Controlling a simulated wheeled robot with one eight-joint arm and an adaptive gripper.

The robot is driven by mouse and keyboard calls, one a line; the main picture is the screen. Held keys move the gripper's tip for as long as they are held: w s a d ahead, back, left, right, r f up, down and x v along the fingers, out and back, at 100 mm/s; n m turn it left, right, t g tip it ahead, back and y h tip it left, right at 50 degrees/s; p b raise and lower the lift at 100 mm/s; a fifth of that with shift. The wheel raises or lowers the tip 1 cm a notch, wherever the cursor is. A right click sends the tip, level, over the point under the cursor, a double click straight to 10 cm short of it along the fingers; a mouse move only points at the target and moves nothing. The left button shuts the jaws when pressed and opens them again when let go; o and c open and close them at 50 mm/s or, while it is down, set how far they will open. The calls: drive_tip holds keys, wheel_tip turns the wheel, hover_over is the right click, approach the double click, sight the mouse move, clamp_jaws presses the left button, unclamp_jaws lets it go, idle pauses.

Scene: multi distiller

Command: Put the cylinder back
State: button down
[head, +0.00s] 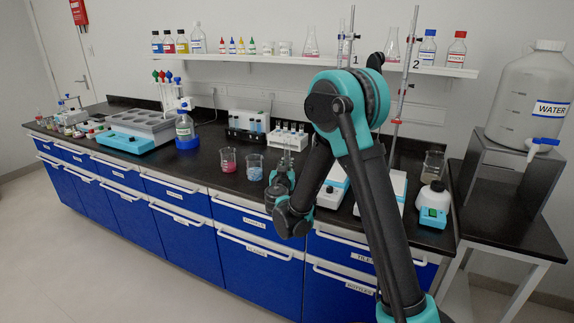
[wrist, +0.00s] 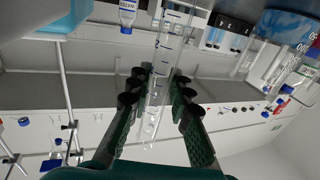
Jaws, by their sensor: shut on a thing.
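A clear graduated glass cylinder (wrist: 160,60) stands between the two dark fingers of my gripper (wrist: 157,92) in the wrist view. The fingers are shut on it, and it reaches above and below them, slightly tilted in that picture. In the head view my gripper (head: 281,180) is over the front part of the black bench (head: 205,178), just right of the beakers. The cylinder is thin and faint there, and my arm hides part of the bench behind it.
A pink beaker (head: 227,160) and a bluish beaker (head: 255,168) stand left of my gripper. A test tube rack (head: 290,140) is behind it. White-topped devices (head: 333,186) and a teal device (head: 433,205) stand to the right. A shelf (head: 270,59) with flasks runs above.

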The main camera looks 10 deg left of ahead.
drive_tip(key=shift+f, duration=0.1)
drive_tip(key=c, duration=1.4)
unclamp_jaws()
drive_tip(key=shift+o, duration=0.2)
drive_tip(key=s, duration=1.2)
drive_tip(key=shift+a, duration=0.15)
